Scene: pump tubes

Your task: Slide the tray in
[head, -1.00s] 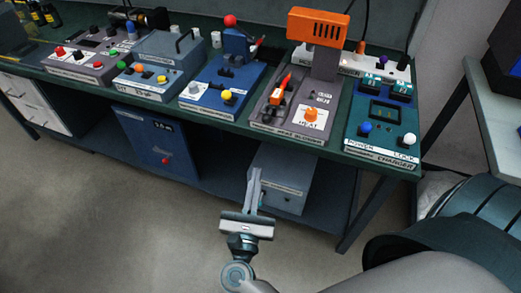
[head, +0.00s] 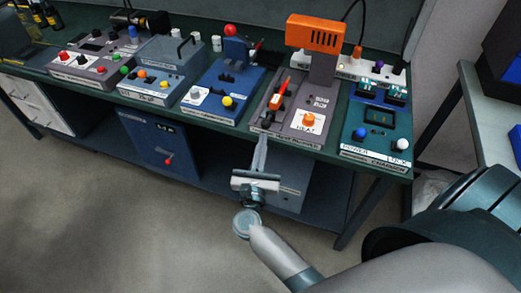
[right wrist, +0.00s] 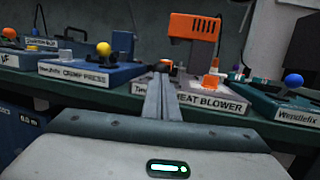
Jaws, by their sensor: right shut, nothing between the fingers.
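The heat blower (head: 287,128) is a grey unit with an orange hood (head: 318,33), on the bench. On its left side is a small dark carriage (head: 271,110) with an orange upright piece (head: 281,88); I cannot tell for sure that this is the tray. My right gripper (head: 262,140) is shut and empty, its fingers pointing at the blower's front edge. In the right wrist view the closed fingers (right wrist: 160,82) overlap the left part of the heat blower label (right wrist: 210,103); contact cannot be told. My left gripper is not in view.
The blue crimp press (head: 225,95) stands left of the blower, the dark teal charger unit (head: 378,130) right of it. A grey box (head: 290,188) and a blue cabinet (head: 160,145) stand under the bench. The floor in front is clear.

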